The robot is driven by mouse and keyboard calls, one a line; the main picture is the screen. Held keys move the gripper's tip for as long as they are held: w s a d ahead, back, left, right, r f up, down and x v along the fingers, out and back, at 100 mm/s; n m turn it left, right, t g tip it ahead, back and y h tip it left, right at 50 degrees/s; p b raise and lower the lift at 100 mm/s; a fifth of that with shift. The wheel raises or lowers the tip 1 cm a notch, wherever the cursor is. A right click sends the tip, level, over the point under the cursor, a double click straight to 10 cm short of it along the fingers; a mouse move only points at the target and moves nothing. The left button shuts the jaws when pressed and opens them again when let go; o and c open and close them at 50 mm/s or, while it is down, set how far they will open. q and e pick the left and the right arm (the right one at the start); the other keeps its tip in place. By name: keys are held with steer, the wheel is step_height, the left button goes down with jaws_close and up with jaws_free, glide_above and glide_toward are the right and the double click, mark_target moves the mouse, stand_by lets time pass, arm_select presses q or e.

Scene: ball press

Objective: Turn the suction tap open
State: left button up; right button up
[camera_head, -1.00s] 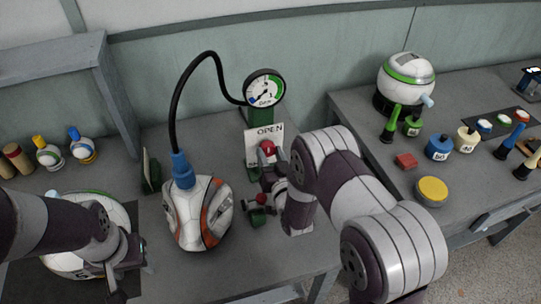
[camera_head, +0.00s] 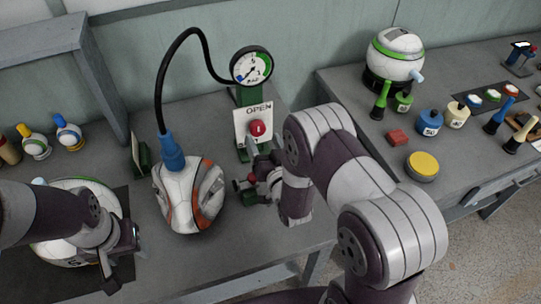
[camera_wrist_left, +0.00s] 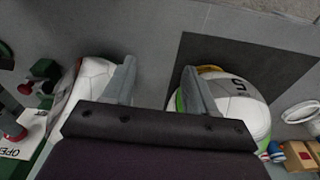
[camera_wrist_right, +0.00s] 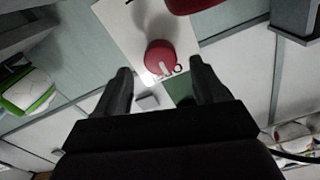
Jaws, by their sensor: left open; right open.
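The suction tap is a red round knob (camera_head: 257,128) on an upright white plate (camera_head: 241,121) marked OPEN, below the gauge. In the right wrist view the red knob (camera_wrist_right: 160,57) faces me with a pale mark on its lower part. My right gripper (camera_head: 266,162) is open and empty just in front of and below the knob; in its wrist view the fingers (camera_wrist_right: 159,88) lie either side of the knob's line, apart from it. My left gripper (camera_head: 122,262) is open and empty at the left, over a white ball (camera_head: 80,196) on a dark mat.
A white and orange ball (camera_head: 187,196) stands left of the tap, with a blue hose fitting (camera_head: 171,153) on top. A pressure gauge (camera_head: 251,67) stands behind. A low green and red fixture (camera_head: 243,184) sits beside my right gripper. The right table holds several pots and tools.

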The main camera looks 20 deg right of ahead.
steer(key=s, duration=0.9)
steer(key=shift+s+d+b, duration=0.15)
steer(key=shift+s+b, duration=0.15)
steer(key=shift+b, duration=0.05)
steer(key=shift+w, duration=0.1)
steer(key=s+d+r+n+g+p, duration=0.1)
steer(key=s+r+n+g, duration=0.2)
steer(key=s+g, duration=0.9)
steer(key=g, duration=0.4)
steer(key=shift+d+r+g+h, duration=0.2)
steer(key=shift+d+g+h, duration=0.1)
